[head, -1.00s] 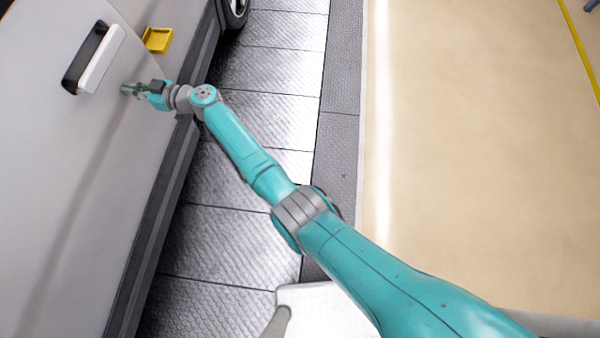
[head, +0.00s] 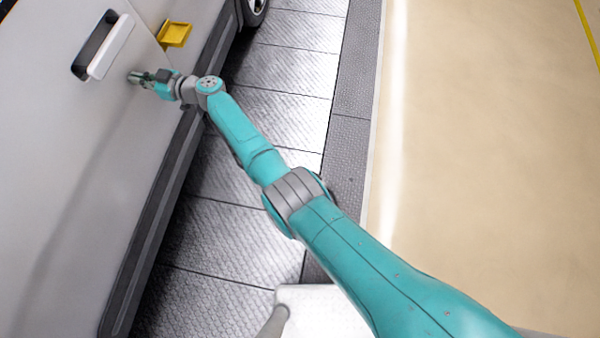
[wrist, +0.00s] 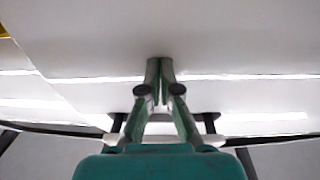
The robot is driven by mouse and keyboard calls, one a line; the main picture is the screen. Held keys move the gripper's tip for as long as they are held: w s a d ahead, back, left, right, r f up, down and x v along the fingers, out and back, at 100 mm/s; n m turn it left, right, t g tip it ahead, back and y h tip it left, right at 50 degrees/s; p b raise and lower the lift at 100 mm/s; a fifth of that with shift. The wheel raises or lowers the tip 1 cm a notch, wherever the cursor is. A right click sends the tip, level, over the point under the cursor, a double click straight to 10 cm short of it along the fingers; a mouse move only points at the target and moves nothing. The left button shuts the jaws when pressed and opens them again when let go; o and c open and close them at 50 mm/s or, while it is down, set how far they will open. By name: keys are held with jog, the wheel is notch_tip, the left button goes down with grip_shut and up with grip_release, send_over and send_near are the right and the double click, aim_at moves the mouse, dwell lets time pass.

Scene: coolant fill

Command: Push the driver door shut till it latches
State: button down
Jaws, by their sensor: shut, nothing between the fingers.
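The driver door (head: 75,165) is a pale grey panel filling the left of the head view, with a white handle (head: 110,47) over a dark recess. My gripper (head: 133,77) is shut and empty, its fingertips at the door's surface just below and right of the handle, near the door's edge. In the wrist view the closed fingertips (wrist: 160,68) point at the pale door panel (wrist: 230,40) and look to be touching it or very close. A seam line runs beside the door's edge. Whether the latch has caught cannot be seen.
A yellow bracket-like part (head: 174,34) sticks out from the car body just past the door's edge. A dark sill (head: 160,190) runs along the car's bottom, with a wheel (head: 255,10) beyond. Grey tiled floor (head: 225,235) and beige floor (head: 480,150) lie clear to the right.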

jog(key=shift+x, duration=0.85)
jog(key=shift+a, duration=0.1)
jog(key=shift+w+a+g, duration=0.15)
jog(key=shift+a+g, duration=0.15)
jog(key=shift+a, duration=0.25)
jog(key=v, duration=1)
dwell(0.4)
